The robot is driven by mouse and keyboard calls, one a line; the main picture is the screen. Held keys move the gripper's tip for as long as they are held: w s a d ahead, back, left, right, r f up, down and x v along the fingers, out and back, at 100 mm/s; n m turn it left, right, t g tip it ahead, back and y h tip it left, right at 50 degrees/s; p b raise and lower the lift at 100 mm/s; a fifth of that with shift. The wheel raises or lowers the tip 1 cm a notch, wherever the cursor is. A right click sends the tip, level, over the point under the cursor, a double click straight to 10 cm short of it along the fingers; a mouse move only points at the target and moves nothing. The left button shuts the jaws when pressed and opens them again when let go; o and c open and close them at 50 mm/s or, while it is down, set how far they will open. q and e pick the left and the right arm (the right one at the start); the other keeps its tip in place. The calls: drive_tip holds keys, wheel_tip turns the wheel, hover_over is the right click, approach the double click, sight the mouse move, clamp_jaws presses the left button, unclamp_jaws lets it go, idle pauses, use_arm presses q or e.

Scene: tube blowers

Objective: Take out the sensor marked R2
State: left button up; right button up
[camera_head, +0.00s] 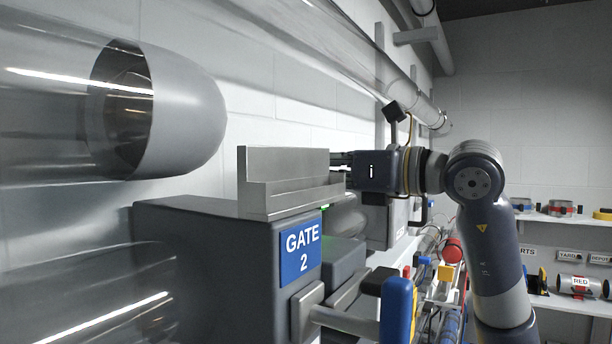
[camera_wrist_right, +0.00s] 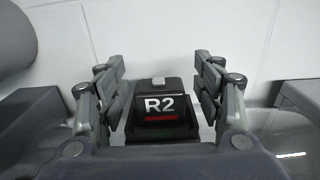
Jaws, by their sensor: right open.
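The sensor marked R2 (camera_wrist_right: 160,106) is a dark block with white lettering, a red bar below it and a small light grey knob on top. It sits in a dark holder in the right wrist view. My right gripper (camera_wrist_right: 160,82) is open, with one finger on each side of the sensor and a visible gap to both. In the head view my right gripper (camera_head: 345,168) points left behind a grey metal bracket, which hides its fingertips and the sensor. My left gripper is not in view.
The grey metal bracket (camera_head: 290,165) stands on a dark housing with a blue GATE 2 sign (camera_head: 301,250). A large clear tube with a grey rounded end (camera_head: 190,110) is at left. A white wall is close behind. Shelves with parts (camera_head: 560,217) are at far right.

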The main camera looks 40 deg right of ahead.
drive_tip(key=shift+s, duration=0.25)
drive_tip(key=shift+c, duration=1.4)
drive_tip(key=c, duration=0.9)
drive_tip(key=shift+r, duration=0.15)
